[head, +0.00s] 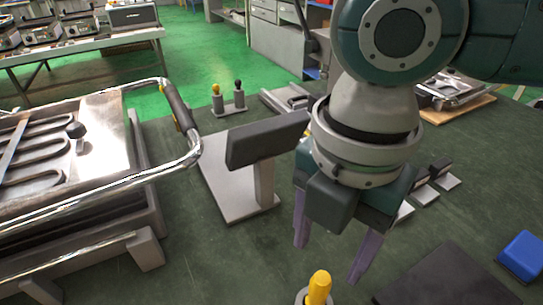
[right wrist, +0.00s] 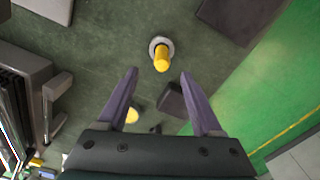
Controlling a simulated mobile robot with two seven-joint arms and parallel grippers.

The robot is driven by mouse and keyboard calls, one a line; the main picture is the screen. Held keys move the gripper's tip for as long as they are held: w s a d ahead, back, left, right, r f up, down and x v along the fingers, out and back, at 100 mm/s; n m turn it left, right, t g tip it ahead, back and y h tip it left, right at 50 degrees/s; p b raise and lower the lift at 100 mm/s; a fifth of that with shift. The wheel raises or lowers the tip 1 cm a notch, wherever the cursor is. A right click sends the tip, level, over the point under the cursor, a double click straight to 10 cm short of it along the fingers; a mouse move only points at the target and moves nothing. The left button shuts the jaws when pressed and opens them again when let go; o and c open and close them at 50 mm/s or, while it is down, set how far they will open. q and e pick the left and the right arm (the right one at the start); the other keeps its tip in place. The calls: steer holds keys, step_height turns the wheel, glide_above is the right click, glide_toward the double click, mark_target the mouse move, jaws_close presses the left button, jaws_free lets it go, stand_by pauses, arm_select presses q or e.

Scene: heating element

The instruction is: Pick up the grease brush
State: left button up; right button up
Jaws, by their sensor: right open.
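The likely grease brush (head: 319,284) is a yellow handle standing upright in a round grey holder (head: 302,297) at the bottom edge of the head view. In the right wrist view the yellow handle (right wrist: 161,60) and its pale round holder (right wrist: 153,43) lie just beyond the fingertips. Its bristles are hidden. My right gripper (head: 330,257) points down with purple fingers spread, apart from the handle, and it shows empty in the wrist view (right wrist: 159,74). My left gripper is in neither view.
A press with a chrome handle (head: 110,187) stands on the left. A dark panel on a stand (head: 268,140) is close to my right gripper. A dark slab (head: 445,280) and a blue block (head: 522,256) lie at right. Green tabletop (head: 225,265) is clear at front centre.

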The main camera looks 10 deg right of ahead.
mark_target(326, 274)
steer(key=f, duration=0.4)
steer(key=shift+d+f+b, duration=0.15)
steer(key=shift+d+b, duration=0.1)
steer(key=shift+b, duration=0.05)
steer(key=f, duration=0.5)
steer(key=shift+s+a+f+b, duration=0.25)
steer(key=shift+b, duration=0.05)
jaws_close()
